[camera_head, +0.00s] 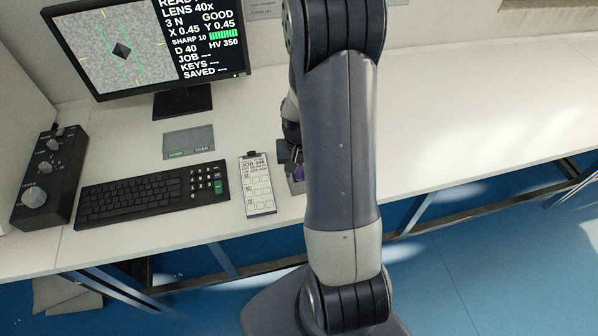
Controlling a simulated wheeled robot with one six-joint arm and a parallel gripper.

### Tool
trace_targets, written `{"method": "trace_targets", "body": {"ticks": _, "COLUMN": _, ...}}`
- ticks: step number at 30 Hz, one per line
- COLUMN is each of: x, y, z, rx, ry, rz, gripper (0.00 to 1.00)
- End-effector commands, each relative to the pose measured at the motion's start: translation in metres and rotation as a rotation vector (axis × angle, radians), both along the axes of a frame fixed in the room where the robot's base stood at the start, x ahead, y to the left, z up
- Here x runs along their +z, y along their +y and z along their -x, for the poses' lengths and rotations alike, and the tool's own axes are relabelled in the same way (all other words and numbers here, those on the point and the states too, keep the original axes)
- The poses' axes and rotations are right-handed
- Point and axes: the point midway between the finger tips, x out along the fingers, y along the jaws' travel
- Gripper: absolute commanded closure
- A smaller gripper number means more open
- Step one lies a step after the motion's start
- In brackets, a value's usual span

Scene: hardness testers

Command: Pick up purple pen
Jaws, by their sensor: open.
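A small purple patch (298,172), which I take to be the purple pen, shows just right of the clipboard. Most of it is hidden behind my arm. My gripper (292,160) is only partly in view at the left edge of my arm, directly by the purple patch. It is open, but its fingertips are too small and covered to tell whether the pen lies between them. A small grey block or holder (295,186) shows just below the purple patch; I cannot tell whether the pen stands in it.
A clipboard (258,190) with a job sheet lies left of my gripper. Further left are a black keyboard (150,194), a grey-green pad (189,142), a knob control box (48,178) and a monitor (150,48) behind. The white bench (470,115) is clear on the right.

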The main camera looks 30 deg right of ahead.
Motion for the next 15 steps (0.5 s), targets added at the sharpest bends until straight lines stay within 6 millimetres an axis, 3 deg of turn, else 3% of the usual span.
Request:
{"method": "trace_targets", "body": {"ticks": 7, "x": -0.0007, "y": 0.0, "z": -0.0001, "rx": 0.0, "ry": -0.001, "rz": 0.0, "gripper": 0.56}}
{"method": "trace_targets", "body": {"ticks": 15, "x": -0.0005, "y": 0.0, "z": -0.0001, "rx": 0.0, "ry": -0.001, "rz": 0.0, "gripper": 0.78}}
